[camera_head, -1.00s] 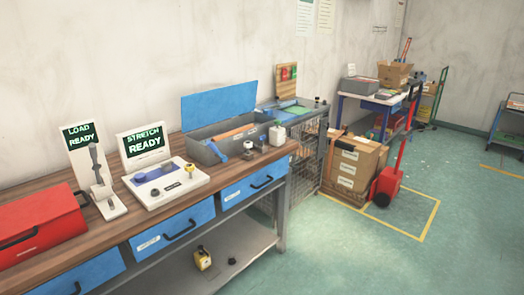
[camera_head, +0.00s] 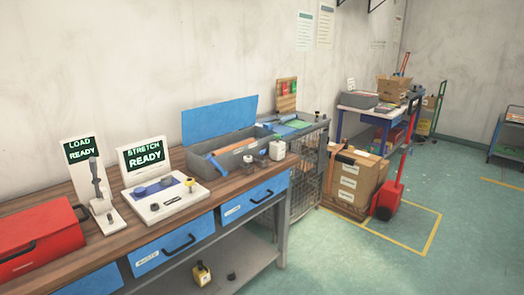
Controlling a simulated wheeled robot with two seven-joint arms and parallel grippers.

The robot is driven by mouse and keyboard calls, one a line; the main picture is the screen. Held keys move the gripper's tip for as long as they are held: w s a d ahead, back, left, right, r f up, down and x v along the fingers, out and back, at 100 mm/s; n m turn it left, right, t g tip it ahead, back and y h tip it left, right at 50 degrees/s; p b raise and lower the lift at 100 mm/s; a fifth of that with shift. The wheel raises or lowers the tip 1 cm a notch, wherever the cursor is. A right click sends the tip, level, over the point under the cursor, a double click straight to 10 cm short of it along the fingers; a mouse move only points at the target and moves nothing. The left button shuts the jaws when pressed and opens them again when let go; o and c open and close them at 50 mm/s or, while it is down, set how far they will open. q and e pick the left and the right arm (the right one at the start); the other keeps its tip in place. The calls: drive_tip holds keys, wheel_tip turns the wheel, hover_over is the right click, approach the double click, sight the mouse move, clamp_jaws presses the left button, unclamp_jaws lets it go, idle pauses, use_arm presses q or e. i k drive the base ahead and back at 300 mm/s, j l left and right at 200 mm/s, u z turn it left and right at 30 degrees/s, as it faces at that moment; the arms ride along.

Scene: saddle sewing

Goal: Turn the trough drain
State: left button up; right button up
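A grey open trough-like bin (camera_head: 203,167) with a raised blue lid (camera_head: 219,121) stands on the wooden bench. An orange-brown bar with a blue end (camera_head: 215,162) lies across its front part. A white bottle-like item (camera_head: 277,150) and small dark-knobbed parts (camera_head: 249,160) stand at its right front. Further right is a grey basin-like unit (camera_head: 309,124) with green and blue inside and a small dark knob (camera_head: 317,113) at its far edge. I cannot tell which part is the trough drain. Neither of my grippers shows.
A red case (camera_head: 40,240), a LOAD READY panel (camera_head: 80,149) and a STRETCH READY station (camera_head: 146,157) fill the bench's left. Blue drawers (camera_head: 173,243) front it. Cartons (camera_head: 354,183) and a red hand truck (camera_head: 390,196) stand right; the green floor in front is open.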

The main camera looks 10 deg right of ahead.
sight(262, 152)
drive_tip(key=i+l+u, duration=0.3)
drive_tip(key=i+l, duration=0.45)
drive_tip(key=i, duration=0.45)
drive_tip(key=i+l+u, duration=0.35)
drive_tip(key=i+l, duration=0.7)
drive_tip(key=i, duration=0.1)
